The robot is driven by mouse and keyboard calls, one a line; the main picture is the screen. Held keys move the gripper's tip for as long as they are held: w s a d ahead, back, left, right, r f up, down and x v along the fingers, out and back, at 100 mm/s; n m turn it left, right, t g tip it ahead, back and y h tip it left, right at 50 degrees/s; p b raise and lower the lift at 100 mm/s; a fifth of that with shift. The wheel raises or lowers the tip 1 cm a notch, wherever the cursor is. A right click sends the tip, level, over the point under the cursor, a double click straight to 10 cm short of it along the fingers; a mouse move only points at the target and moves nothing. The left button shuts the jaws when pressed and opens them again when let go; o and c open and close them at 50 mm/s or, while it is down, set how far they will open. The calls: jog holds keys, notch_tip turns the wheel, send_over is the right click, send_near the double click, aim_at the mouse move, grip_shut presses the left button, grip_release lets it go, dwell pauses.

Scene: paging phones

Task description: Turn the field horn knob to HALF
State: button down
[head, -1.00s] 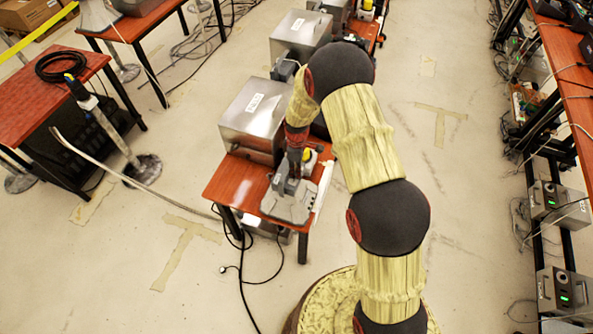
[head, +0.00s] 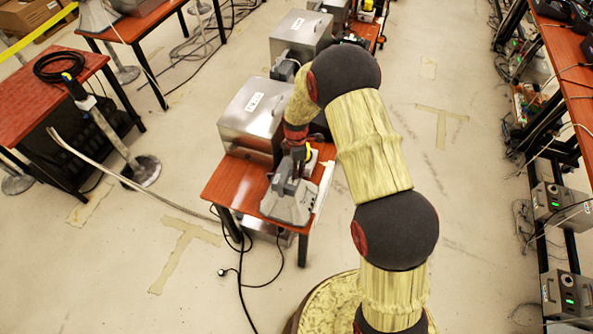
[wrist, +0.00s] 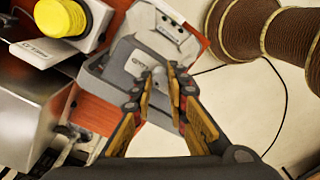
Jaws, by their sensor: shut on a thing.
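The grey field horn unit (head: 286,207) stands on the near end of a red-brown table. In the wrist view its grey body (wrist: 125,70) fills the middle, with a pale flared part behind it. My gripper (wrist: 164,84) reaches to the front of this body, its two fingertips on either side of a small part there. In the head view my gripper (head: 297,155) is just above and behind the unit. The gripper is shut on the knob, which is mostly hidden between the fingertips. The knob's pointer and the HALF mark cannot be made out.
A yellow button (wrist: 62,17) on a white box stands close beside the unit. A metal box (head: 252,112) sits behind on the same table (head: 222,188). Cables lie on the floor below. Open floor (head: 450,190) lies to the right.

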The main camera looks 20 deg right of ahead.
jog(key=shift+w+r, duration=0.1)
jog(key=c, duration=1.8)
grip_release()
jog(key=shift+o, duration=0.3)
